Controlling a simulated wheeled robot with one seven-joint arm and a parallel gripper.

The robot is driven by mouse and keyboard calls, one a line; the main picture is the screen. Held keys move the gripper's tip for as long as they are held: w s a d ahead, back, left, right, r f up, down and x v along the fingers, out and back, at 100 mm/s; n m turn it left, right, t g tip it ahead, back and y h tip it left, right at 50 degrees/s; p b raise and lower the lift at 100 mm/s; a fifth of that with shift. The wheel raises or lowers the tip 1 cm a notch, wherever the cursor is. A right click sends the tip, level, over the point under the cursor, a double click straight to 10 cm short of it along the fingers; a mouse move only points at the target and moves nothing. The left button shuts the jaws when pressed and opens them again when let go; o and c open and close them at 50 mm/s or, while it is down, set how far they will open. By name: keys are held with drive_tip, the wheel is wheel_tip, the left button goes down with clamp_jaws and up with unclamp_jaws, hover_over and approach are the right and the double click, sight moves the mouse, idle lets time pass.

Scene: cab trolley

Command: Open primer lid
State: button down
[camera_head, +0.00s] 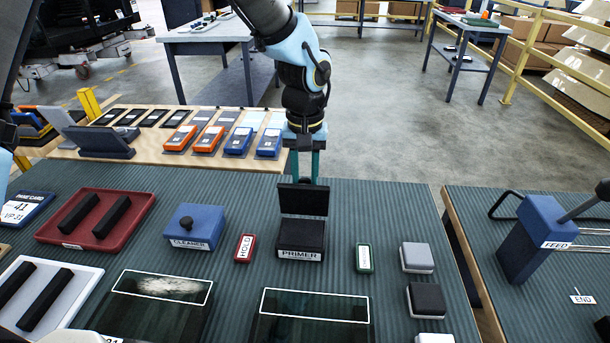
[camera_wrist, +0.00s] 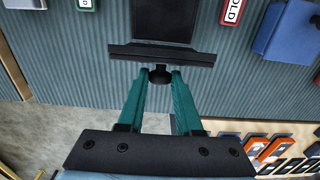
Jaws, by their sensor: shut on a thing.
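The black primer box (camera_head: 301,238) with a white PRIMER label stands on the ribbed mat, in the middle of the head view. Its black lid (camera_head: 303,200) stands upright at the back of the box, so the lid is open. In the wrist view the lid (camera_wrist: 190,56) shows nearly edge-on, with the box (camera_wrist: 165,20) beyond it. My gripper (camera_head: 305,178) is behind the lid, and its fingertips are hidden there. In the wrist view the teal fingers of my gripper (camera_wrist: 160,76) close on the round black lid knob (camera_wrist: 159,75).
A blue CLEANER box (camera_head: 194,227), a red HOLD tag (camera_head: 244,248) and a green-edged tag (camera_head: 363,257) sit near the primer. Dark framed plates (camera_head: 315,307) lie in front. A red tray (camera_head: 135,230) is left. Phones lie on the wooden board (camera_head: 165,155) behind.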

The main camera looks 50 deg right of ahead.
drive_tip(key=shift+w+d+f+b, duration=0.25)
drive_tip(key=shift+w+d+b, duration=0.15)
drive_tip(key=shift+w+d, duration=0.15)
drive_tip(key=shift+w+d+f+b, duration=0.25)
drive_tip(key=shift+w+d+b, duration=0.15)
drive_tip(key=shift+d, duration=0.25)
drive_tip(key=c, duration=0.6)
unclamp_jaws()
wheel_tip(320, 180, up, 11)
drive_tip(key=b, duration=0.2)
drive_tip(key=shift+a+f, duration=0.1)
drive_tip(key=shift+f, duration=0.05)
